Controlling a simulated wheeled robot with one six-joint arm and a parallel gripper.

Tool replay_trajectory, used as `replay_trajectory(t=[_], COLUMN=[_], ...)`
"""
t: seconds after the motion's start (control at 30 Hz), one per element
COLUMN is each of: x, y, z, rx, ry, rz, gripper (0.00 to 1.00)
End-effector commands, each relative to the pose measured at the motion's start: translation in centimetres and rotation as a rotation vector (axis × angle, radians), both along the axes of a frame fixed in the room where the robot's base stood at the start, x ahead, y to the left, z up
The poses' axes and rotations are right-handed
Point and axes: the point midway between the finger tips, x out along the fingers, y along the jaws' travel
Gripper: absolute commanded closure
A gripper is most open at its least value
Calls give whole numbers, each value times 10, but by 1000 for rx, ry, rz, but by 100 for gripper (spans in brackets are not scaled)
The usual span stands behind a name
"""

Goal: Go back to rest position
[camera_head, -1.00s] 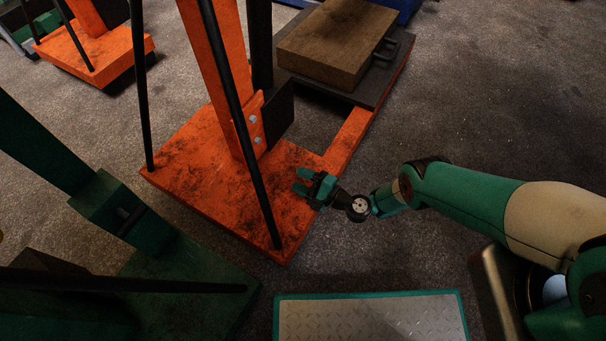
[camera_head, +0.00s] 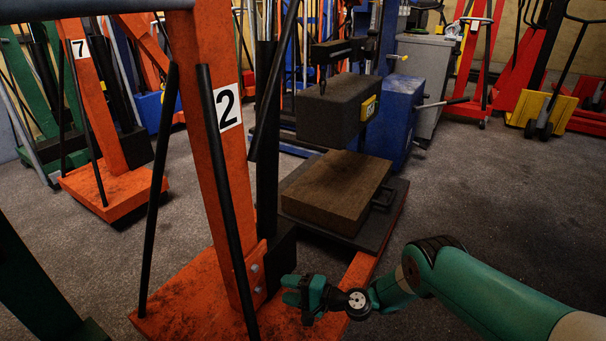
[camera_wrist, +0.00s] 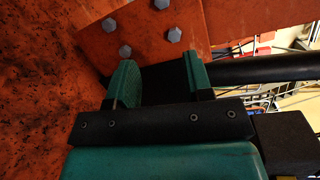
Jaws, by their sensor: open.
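My gripper (camera_head: 297,290) is open and empty. In the head view it hangs low over the orange base of the jack marked 2 (camera_head: 230,110), just right of the foot of its upright. In the wrist view the two green fingers of my gripper (camera_wrist: 160,82) stand apart, with bolt heads on an orange plate (camera_wrist: 135,30) just beyond them. A black bar (camera_wrist: 265,68) runs to the right of the fingers. I cannot tell whether the fingers touch the plate. My green arm reaches in from the lower right of the head view.
A brown block (camera_head: 335,190) lies on the jack's dark platform, below a hanging dark weight (camera_head: 335,108). An orange jack marked 7 (camera_head: 98,120) stands at the left. A blue machine (camera_head: 400,120) and a yellow-red trolley (camera_head: 540,110) stand behind. Grey floor at the right is clear.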

Motion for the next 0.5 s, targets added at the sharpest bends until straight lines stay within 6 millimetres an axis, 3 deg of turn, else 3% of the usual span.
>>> replay_trajectory(t=[0.03,0.23,0.37,0.5], x=[14,31,24,0], y=[6,15,9,-6], z=[31,131,196,261], rx=[-46,-246,-377,-518], ry=[-51,-214,-308,-393], rz=[43,206,305,407], gripper=[53,53,53,53])
